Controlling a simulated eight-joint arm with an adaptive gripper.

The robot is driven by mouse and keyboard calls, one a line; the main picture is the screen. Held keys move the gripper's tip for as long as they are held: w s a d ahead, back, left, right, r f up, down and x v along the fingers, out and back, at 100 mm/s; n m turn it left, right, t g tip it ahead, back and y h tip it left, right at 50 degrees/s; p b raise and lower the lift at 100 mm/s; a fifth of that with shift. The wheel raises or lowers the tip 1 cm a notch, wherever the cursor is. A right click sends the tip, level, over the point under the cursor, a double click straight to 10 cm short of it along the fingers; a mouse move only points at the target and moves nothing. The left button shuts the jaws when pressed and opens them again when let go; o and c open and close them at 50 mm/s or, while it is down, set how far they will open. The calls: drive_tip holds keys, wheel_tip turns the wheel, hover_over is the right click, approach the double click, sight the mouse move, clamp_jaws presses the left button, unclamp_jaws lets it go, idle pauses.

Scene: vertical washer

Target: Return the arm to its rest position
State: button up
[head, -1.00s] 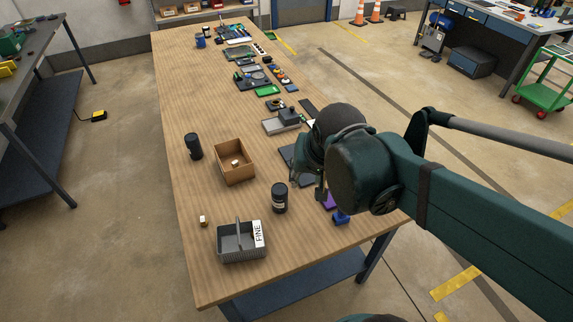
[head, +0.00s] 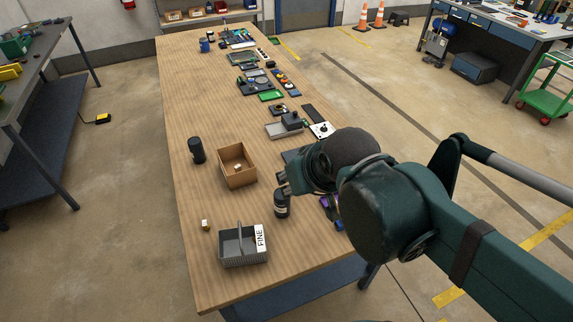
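My arm reaches in from the right of the head view, over the right edge of the wooden table. My gripper (head: 283,184) is at the arm's left end, just above and partly in front of a black bottle (head: 282,207). I cannot tell whether it touches the bottle. Its fingers are small and partly hidden, so I cannot tell whether they are open or shut. No held object shows.
A grey basket (head: 243,248) marked FINE, a small block (head: 206,225), a cardboard box (head: 237,177) and another black bottle (head: 196,150) stand on the table (head: 190,260). Purple and blue items (head: 331,212) lie beneath my arm.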

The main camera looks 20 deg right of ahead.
drive_tip(key=shift+f+b, duration=2.6)
drive_tip(key=shift+f, duration=0.05)
